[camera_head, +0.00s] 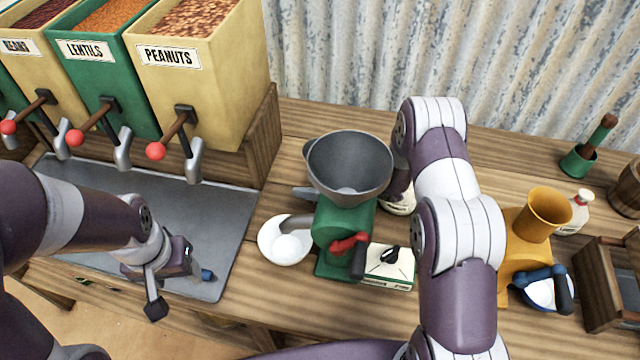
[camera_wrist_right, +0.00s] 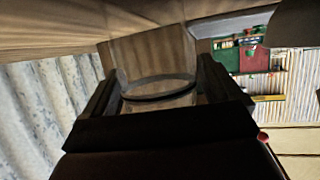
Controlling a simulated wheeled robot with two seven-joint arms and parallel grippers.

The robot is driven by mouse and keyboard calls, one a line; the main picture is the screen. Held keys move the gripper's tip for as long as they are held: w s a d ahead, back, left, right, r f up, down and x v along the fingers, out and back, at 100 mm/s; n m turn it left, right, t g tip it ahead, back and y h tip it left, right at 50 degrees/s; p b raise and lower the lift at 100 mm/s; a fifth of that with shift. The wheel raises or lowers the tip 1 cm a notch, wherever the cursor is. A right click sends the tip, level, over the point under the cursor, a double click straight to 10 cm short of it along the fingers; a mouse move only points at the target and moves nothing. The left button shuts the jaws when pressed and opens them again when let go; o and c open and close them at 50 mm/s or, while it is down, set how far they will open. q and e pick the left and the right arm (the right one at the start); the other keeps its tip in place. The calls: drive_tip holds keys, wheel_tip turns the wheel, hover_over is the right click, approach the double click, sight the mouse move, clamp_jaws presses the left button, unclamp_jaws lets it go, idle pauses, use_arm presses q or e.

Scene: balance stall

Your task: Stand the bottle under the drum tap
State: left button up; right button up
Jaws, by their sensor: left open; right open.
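A small cream bottle with a red cap (camera_head: 574,215) stands at the right, behind the orange grinder. A cream object (camera_head: 402,204) shows partly behind the green grinder and my right arm; I cannot tell what it is. No drum tap can be made out. My right gripper is hidden in the head view. In the right wrist view my right gripper (camera_wrist_right: 158,95) is open, with a round-rimmed object (camera_wrist_right: 158,93) between its fingers; I cannot tell whether they touch it. My left gripper (camera_head: 181,290) is open and empty over the grey tray.
The green grinder (camera_head: 340,225) has a white bowl (camera_head: 270,240) at its left and a small scale-like box (camera_head: 390,270) at its right. An orange grinder (camera_head: 520,245) stands further right. Labelled bins with red-knobbed levers (camera_head: 205,75) fill the left. The grey tray (camera_head: 225,205) is mostly bare.

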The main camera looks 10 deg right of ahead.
drive_tip(key=shift+s, duration=0.1)
drive_tip(key=c, duration=1.1)
drive_tip(key=shift+r, duration=0.1)
